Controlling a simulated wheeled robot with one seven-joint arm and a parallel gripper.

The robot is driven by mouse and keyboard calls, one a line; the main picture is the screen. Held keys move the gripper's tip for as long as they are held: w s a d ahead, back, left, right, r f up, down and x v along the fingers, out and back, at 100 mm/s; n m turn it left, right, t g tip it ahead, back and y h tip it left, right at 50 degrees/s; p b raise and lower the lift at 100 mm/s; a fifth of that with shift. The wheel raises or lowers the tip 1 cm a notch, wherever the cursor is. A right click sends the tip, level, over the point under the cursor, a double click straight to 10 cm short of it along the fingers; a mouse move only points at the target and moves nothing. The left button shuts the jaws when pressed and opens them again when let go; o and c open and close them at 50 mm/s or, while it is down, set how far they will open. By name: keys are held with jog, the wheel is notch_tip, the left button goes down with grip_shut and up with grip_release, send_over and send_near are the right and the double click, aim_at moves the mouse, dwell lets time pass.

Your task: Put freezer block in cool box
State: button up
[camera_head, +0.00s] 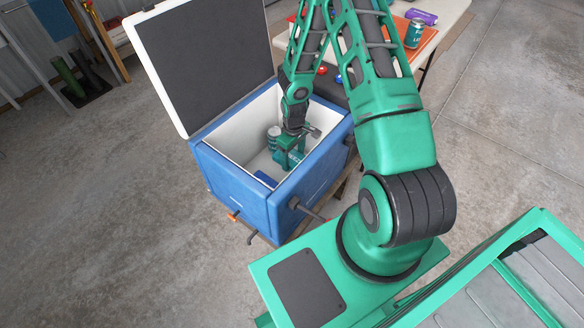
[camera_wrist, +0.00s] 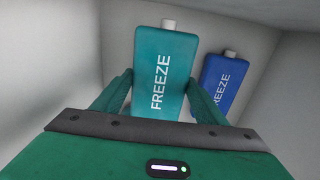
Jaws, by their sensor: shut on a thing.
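The cool box (camera_head: 240,203) is blue with a white inside, and its lid (camera_head: 205,60) stands open. My gripper (camera_head: 290,155) reaches down inside the box. In the wrist view my gripper (camera_wrist: 160,90) is shut on a teal freezer block (camera_wrist: 166,73) with a white cap and the word FREEZE. The fingers press its two sides. A blue freezer block (camera_wrist: 222,84) is beside it, to the right, inside the box; it also shows near the front wall in the head view (camera_head: 265,179). I cannot tell whether the teal block touches the floor of the box.
Behind the box is a table with an orange board (camera_head: 408,48), a can (camera_head: 414,33) and a purple item (camera_head: 421,17). The box walls are close around my gripper.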

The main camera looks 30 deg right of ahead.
aim_at(293, 158)
jog(key=shift+f, duration=2.95)
jog(key=shift+f, duration=0.15)
jog(key=o, duration=1.5)
notch_tip(293, 158, up, 13)
jog(key=shift+f, duration=0.2)
jog(key=s+d+r+m+h, duration=0.15)
jog(key=s+d+r, duration=0.25)
jog(key=r, duration=0.7)
jog(key=s+d+r+m, duration=0.3)
jog(key=s+r, duration=0.2)
jog(key=r, duration=0.7)
jog(key=s+r+m, duration=0.2)
jog(key=s+r, duration=0.2)
jog(key=s, duration=0.2)
jog(key=s+a+r+m+y, duration=0.1)
jog(key=s+r+m, duration=0.1)
jog(key=s+r, duration=0.3)
jog(key=s+r+m, duration=0.2)
jog(key=s+r, duration=0.2)
jog(key=s, duration=0.5)
jog(key=shift+s+a+r+y, duration=0.15)
jog(key=shift+a+r+y, duration=0.1)
jog(key=shift+y, duration=0.1)
